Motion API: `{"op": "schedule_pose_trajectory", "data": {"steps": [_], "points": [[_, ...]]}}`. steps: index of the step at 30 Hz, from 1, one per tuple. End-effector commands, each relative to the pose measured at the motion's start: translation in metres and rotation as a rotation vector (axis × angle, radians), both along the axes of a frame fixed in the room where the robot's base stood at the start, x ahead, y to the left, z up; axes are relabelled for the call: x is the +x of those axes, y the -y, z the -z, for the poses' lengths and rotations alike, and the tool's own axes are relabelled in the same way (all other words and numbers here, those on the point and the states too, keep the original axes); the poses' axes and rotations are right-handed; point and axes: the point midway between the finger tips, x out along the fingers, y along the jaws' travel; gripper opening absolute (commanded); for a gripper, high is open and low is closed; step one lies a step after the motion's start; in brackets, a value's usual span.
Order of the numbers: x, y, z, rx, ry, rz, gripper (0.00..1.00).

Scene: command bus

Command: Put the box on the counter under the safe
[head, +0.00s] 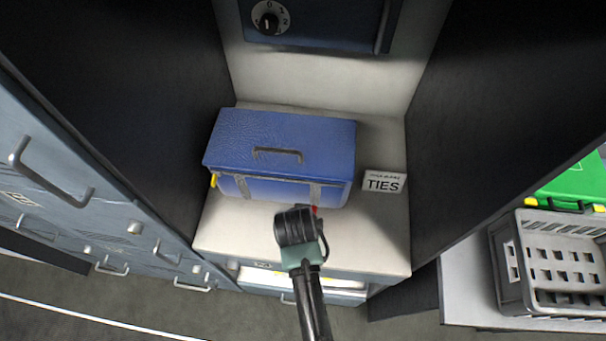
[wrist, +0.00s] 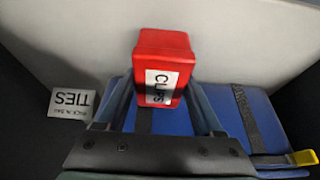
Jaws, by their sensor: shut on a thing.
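A red box (wrist: 163,62) with a white CLIPS label stands out between the fingers of my gripper (wrist: 158,105) in the wrist view. My gripper is shut on it. In the head view my gripper (head: 302,212) is over the front part of the pale counter (head: 225,230), and hides nearly all of the red box; only a small red bit (head: 314,210) shows. The blue safe (head: 325,22) with a round dial is above the counter at the top. I cannot tell the gap between the red box and the counter.
A blue case (head: 285,140) with a grey handle fills the counter's back left. A white TIES card (head: 384,182) stands to its right. Dark walls (head: 480,110) close both sides. Grey drawers (head: 60,160) are at left, a grey crate (head: 555,265) at right. The counter's front right is bare.

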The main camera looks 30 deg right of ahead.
Motion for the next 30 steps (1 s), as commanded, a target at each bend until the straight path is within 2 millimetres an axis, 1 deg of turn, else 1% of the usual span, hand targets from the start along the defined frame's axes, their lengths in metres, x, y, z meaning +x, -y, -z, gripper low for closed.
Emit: {"op": "schedule_pose_trajectory", "data": {"steps": [1,3,6,18,19,23,24,30], "points": [[-0.001,0.000,0.008,0.001,-0.004,-0.001,0.07],[0.000,0.000,0.017,0.000,-0.002,0.000,0.07],[0.000,0.000,0.025,0.000,0.000,0.000,0.07],[0.000,0.000,0.032,0.000,0.000,0.000,0.07],[0.000,0.000,0.031,0.000,0.000,0.000,0.74],[0.000,0.000,0.030,0.000,0.000,0.000,0.97],[0.000,0.000,0.030,0.000,0.000,0.000,0.98],[0.000,0.000,0.030,0.001,-0.001,0.000,0.98]]}}
